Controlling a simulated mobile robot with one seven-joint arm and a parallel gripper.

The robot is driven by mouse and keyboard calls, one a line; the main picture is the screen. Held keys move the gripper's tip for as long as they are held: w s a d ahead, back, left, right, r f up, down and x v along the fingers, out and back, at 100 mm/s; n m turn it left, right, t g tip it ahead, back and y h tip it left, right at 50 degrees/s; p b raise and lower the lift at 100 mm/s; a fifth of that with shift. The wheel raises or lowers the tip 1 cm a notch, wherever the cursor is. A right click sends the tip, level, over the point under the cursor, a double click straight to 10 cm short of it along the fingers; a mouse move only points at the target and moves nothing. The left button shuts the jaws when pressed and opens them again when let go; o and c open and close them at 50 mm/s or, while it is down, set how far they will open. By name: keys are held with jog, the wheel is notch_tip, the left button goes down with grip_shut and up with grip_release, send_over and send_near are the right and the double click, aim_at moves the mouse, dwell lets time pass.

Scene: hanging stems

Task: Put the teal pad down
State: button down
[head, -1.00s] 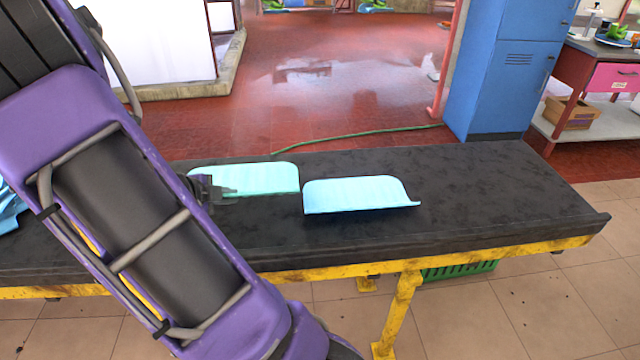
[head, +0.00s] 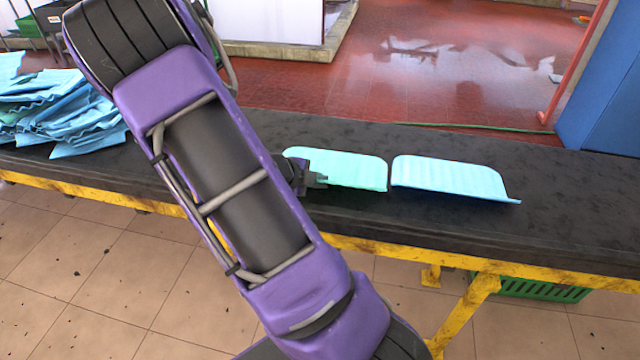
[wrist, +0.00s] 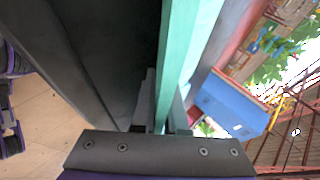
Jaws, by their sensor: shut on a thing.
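The teal pad (head: 350,170) is a thin sheet with rounded corners, seen over the black table top (head: 345,217) in the head view. My gripper (head: 315,180) is shut on its left end. In the wrist view the teal pad (wrist: 178,60) shows edge-on as a narrow green strip between the fingers of my gripper (wrist: 164,110). The dark table surface lies to its left there. I cannot tell whether the pad touches the table. My purple arm hides part of the table left of the gripper.
A light blue pad (head: 450,178) with an upturned right end is just right of the teal pad, with a narrow gap in the picture. A pile of crumpled blue sheets (head: 60,110) lies at the table's left. The table is bare right of the light blue pad.

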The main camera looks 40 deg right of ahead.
jog(key=c, duration=0.9)
grip_release()
jog(key=shift+c, duration=0.2)
jog(key=p+v, duration=0.4)
jog(key=v, duration=0.8)
